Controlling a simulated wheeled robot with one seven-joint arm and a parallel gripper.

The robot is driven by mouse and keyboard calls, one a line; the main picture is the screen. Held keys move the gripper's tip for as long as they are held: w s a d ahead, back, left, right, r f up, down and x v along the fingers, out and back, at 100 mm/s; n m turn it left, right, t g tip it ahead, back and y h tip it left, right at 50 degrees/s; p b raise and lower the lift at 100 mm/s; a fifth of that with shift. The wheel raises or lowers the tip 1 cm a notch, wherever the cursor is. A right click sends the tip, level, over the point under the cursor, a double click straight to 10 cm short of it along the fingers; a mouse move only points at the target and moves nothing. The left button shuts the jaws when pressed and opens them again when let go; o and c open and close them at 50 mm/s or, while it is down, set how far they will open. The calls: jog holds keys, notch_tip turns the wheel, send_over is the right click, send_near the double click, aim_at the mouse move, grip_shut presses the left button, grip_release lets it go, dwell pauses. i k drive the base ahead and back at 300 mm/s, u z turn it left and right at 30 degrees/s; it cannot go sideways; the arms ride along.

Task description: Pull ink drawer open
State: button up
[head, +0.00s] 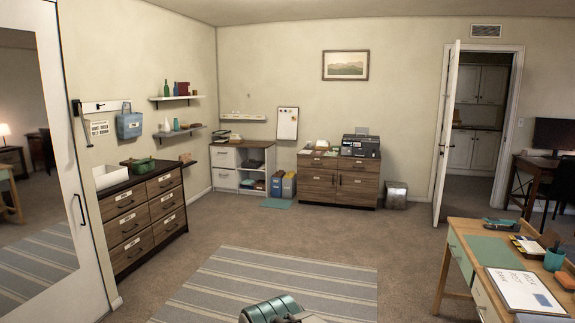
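I cannot tell which drawer is the ink drawer, as no label is readable. My gripper is not in view; only a teal and dark part of my arm shows at the bottom edge.
A grey striped rug (285,268) lies on the open carpet in the middle. The desk holds a green blotter (494,252), a white board (524,291) and a teal cup (554,260). A metal bin (396,194) stands by the open white door (446,140).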

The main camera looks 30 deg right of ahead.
aim_at(323, 163)
jog(key=z, duration=0.2)
jog(key=i, duration=0.7)
jog(key=z, duration=0.7)
jog(key=i, duration=1.6)
jog(key=z, duration=0.9)
jog(key=i, duration=4.7)
jog(key=u, duration=0.7)
jog(key=i, duration=1.6)
jog(key=u, duration=0.55)
jog(key=i, duration=0.8)
jog(key=u, duration=0.25)
